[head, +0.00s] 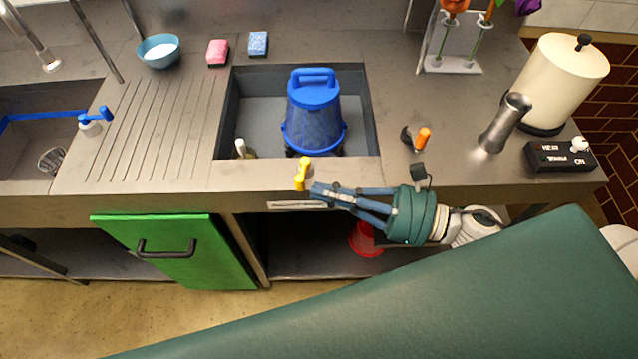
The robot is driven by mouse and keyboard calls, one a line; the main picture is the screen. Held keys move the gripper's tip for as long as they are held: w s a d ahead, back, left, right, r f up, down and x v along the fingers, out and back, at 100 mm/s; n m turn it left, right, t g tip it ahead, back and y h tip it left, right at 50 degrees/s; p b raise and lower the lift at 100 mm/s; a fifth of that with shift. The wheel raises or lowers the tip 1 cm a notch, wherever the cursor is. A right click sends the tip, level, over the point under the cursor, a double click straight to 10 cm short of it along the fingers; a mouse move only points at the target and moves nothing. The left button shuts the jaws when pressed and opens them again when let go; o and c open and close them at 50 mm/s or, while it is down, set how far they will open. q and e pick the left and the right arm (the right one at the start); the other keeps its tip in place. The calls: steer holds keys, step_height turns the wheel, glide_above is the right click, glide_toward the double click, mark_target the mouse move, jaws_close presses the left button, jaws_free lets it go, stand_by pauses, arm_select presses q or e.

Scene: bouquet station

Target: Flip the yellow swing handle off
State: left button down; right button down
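The yellow swing handle (302,173) stands at the front edge of the counter, just below the sink basin. Its lower end hangs in front of the edge. My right gripper (320,193) comes in from the right, just right of the handle's lower end. Its fingers draw together at the tips and look shut, with nothing visible between them. I cannot tell whether the tips touch the handle. My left gripper is not in view.
A blue bucket (314,112) stands in the sink basin (258,85). An orange-handled lever (423,138) and a steel cylinder (504,122) stand on the right counter. A green cabinet door (180,268) is at lower left. The ribbed drainboard (160,125) is clear.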

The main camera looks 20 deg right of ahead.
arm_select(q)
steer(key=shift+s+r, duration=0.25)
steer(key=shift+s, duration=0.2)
arm_select(e)
steer(key=shift+w+a, duration=0.4)
steer(key=shift+a, duration=0.15)
